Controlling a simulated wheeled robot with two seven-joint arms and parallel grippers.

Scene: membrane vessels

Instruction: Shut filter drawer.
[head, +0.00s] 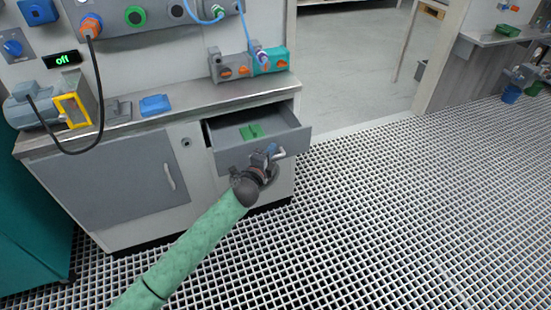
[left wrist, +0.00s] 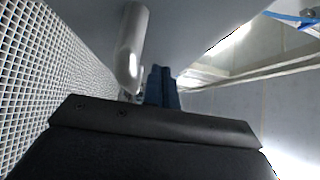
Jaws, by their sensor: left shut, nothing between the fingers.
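The filter drawer (head: 232,157) is a grey drawer at the upper right of the cabinet in the head view. It stands pulled out, with a small green item (head: 251,131) inside. Its light handle (head: 279,154) is on the front, and it shows large in the left wrist view (left wrist: 133,45). My left gripper (head: 271,151) is at the drawer front beside the handle. Its blue fingers (left wrist: 161,86) are shut and empty, pointing at the grey front. I cannot tell whether they touch it. My right gripper is not in view.
The cabinet's worktop (head: 190,95) carries a blue block (head: 155,105), a motor-like unit with a yellow frame (head: 73,108), and a grey and teal module (head: 248,65). A closed cabinet door (head: 125,180) is left of the drawer. The grating floor (head: 400,200) to the right is clear.

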